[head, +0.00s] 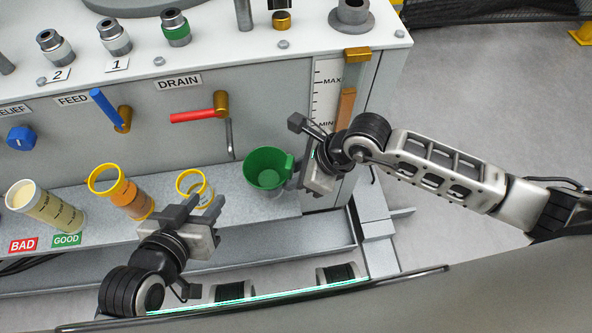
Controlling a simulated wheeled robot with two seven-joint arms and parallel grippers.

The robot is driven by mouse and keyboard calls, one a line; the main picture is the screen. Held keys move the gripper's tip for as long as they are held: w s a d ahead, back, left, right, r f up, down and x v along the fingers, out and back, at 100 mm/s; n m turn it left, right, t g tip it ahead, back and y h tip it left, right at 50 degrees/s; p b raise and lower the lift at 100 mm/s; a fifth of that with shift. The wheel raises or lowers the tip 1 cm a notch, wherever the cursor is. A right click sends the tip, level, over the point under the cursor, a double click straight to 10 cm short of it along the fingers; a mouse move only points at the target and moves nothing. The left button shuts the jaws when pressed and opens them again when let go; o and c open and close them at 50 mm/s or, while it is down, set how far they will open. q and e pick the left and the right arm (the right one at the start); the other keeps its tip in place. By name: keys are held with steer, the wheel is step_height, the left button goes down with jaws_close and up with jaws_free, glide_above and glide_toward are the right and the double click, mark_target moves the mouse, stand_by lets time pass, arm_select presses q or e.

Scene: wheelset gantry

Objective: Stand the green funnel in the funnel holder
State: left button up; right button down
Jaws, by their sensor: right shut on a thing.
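The green funnel (266,172) is at the right part of the grey ledge, with its wide mouth facing up. My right gripper (296,168) is at the funnel's right side, shut on its green side tab. The funnel's lower end is hidden, and I cannot tell whether it rests in anything. I cannot clearly make out the funnel holder; a grey shape shows just under the funnel. My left gripper (206,203) is open and empty, in front of a small yellow-rimmed jar (193,184), apart from the funnel.
Two more sample jars (122,190) (46,206) stand left on the ledge (231,206). A red drain lever (200,116) and a blue feed lever (108,109) stick out of the panel. A level gauge (328,88) is behind my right gripper. Couplings (115,38) stand on top.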

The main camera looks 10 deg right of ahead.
arm_select(q)
steer(key=shift+w, duration=0.1)
arm_select(e)
steer(key=c, duration=1)
jaws_free()
steer(key=shift+c, duration=0.2)
arm_select(q)
steer(key=shift+t, duration=0.6)
steer(key=r, duration=0.1)
steer(key=r+p, duration=0.1)
steer(key=r, duration=0.1)
steer(key=a+r+p, duration=0.1)
steer(key=shift+s+r, duration=0.25)
steer(key=shift+r, duration=0.05)
arm_select(e)
steer(key=v, duration=1.6)
arm_select(q)
steer(key=shift+s, duration=0.1)
